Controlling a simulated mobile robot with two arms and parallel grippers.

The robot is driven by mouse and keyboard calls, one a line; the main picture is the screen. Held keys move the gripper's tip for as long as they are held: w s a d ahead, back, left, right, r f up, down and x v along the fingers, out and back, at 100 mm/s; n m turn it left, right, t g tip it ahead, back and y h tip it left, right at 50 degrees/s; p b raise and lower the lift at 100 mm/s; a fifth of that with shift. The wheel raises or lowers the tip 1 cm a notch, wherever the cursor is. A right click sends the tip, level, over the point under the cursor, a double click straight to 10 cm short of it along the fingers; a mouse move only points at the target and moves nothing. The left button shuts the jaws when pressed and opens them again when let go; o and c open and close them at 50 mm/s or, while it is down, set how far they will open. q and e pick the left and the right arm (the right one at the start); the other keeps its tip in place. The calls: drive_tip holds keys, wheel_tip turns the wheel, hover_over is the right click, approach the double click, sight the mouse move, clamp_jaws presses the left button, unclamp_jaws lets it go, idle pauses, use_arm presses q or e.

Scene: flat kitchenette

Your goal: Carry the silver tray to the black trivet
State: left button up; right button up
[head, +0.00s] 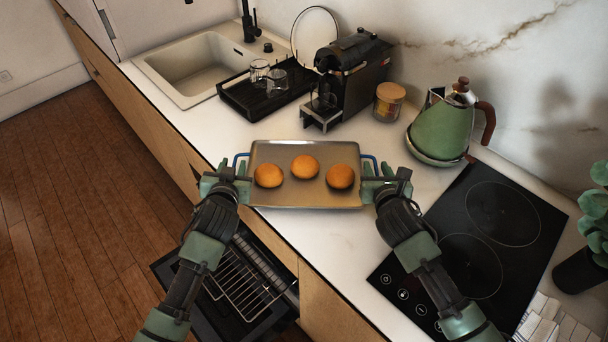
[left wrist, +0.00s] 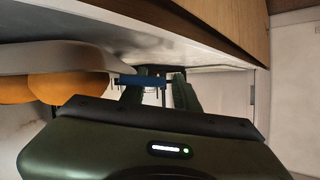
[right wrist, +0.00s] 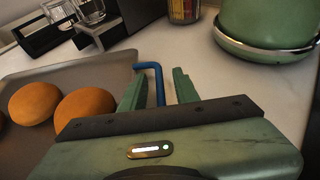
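The silver tray (head: 300,202), carrying three orange-brown buns (head: 305,167), is level at the counter's front edge. I cannot tell if it fully rests on the counter. It has a blue handle at each short end. My left gripper (head: 226,172) is at the left handle (left wrist: 143,80), its fingers apart with the handle between them. My right gripper (head: 386,172) is at the right handle (right wrist: 158,80), its fingers apart on either side with visible gaps. I cannot make out a black trivet in any view.
A coffee machine (head: 352,75), jar (head: 389,101) and green kettle (head: 444,130) stand behind the tray. A black drying rack (head: 243,99) with glasses is beside the sink (head: 190,70). The black hob (head: 480,230) is at the right. An open oven (head: 235,290) is below the counter edge.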

drive_tip(key=shift+s, duration=0.1)
use_arm(q)
drive_tip(key=v, duration=0.8)
use_arm(e)
drive_tip(key=v, duration=1.2)
drive_tip(key=shift+a+r, duration=0.1)
